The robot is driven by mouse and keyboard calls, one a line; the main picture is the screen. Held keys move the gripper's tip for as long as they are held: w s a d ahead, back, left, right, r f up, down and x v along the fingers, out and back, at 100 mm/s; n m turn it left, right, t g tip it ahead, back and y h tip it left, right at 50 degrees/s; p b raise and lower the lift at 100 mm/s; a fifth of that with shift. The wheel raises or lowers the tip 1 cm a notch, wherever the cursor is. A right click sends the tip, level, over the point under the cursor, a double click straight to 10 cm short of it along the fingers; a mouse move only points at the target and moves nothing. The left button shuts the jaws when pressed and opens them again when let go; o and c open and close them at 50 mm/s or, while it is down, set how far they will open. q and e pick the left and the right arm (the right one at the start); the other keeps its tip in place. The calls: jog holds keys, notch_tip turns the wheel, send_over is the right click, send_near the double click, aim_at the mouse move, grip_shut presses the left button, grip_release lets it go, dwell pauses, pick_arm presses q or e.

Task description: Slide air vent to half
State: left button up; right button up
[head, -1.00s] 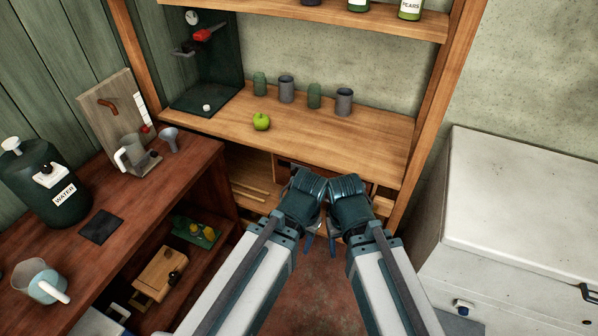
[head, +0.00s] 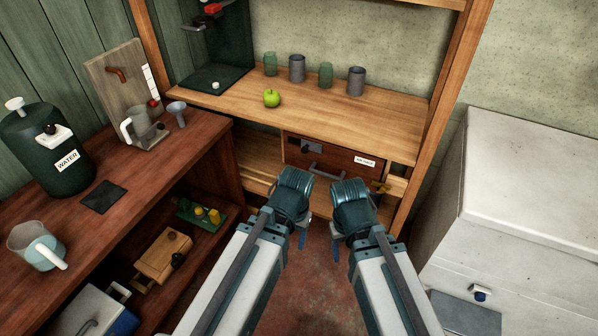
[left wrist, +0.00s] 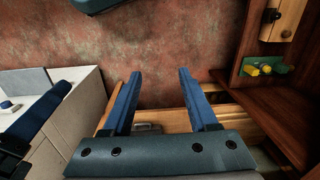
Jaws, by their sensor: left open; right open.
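A brown wooden panel (head: 335,165) under the shelf has a small white label (head: 365,161); its lettering is too small to read surely but looks like "AIR VENT". A dark grey slot plate (head: 305,147) is on its upper left, and a grey bar handle (head: 327,172) is below. I cannot tell where any slider stands. My left gripper (head: 302,240) and my right gripper (head: 336,250) hang in front of and below the panel, apart from it. In the left wrist view my left gripper (left wrist: 159,75) is open with nothing between its blue fingers.
A wooden shelf (head: 330,112) above the panel carries a green apple (head: 271,98) and several cups. A red-brown bench (head: 150,165) with a water container (head: 45,150) is at left. A white chest (head: 530,190) is at right. Open floor lies between.

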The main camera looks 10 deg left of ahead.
pick_arm(q)
jog(key=w+a+f+t+h+b, duration=0.15)
jog(key=w+f+b, duration=0.25)
jog(key=f+b, duration=0.6)
jog(key=w+f+t+h+b, duration=0.2)
jog(key=w+f+h+b, duration=0.15)
jog(key=f+b, duration=0.6)
jog(key=w+d+r+m+t+h, duration=0.4)
jog(key=w+r+t, duration=0.3)
jog(key=w+r, duration=0.2)
jog(key=w+a+r+n+t+y, duration=0.2)
jog(key=w+a+r+t+y, duration=0.1)
jog(key=w+a+r+t, duration=0.2)
notch_tip(320, 180, up, 5)
jog(key=shift+a+f+t+y+b, duration=0.15)
jog(key=shift+a+t+y+b, duration=0.2)
jog(key=shift+a+t, duration=0.75)
